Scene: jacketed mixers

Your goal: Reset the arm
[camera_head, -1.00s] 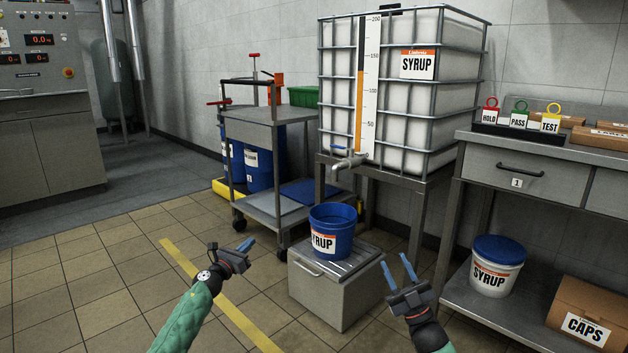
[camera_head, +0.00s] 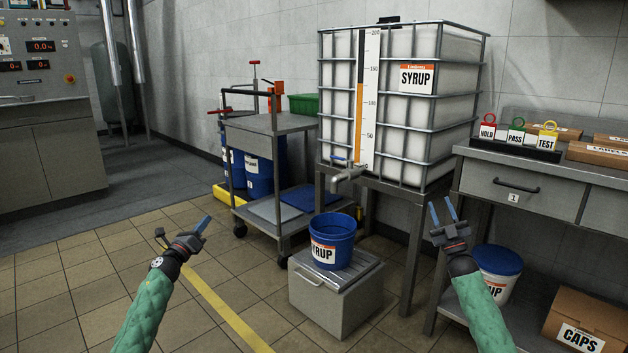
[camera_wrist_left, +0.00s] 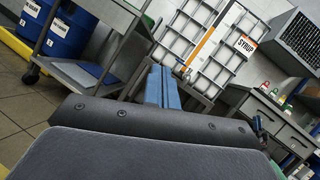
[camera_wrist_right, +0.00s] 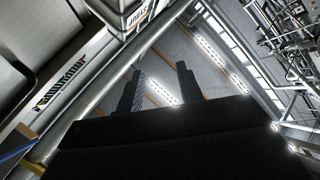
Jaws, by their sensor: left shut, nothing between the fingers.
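My left gripper (camera_head: 204,224) is raised over the tiled floor, left of the blue syrup bucket (camera_head: 332,240). Its blue fingers are together and empty; they also show closed in the left wrist view (camera_wrist_left: 162,86). My right gripper (camera_head: 441,204) points upward in front of the tank stand and the bench. Its two fingers stand apart with nothing between them, as also in the right wrist view (camera_wrist_right: 161,88). Neither gripper touches anything.
The bucket stands on a grey box (camera_head: 335,290) below the spout of the syrup tank (camera_head: 420,110). A trolley (camera_head: 270,122) stands behind. The bench (camera_head: 560,175) at right holds tags and boxes, with a white lidded bucket (camera_head: 497,272) below. Floor at left is clear.

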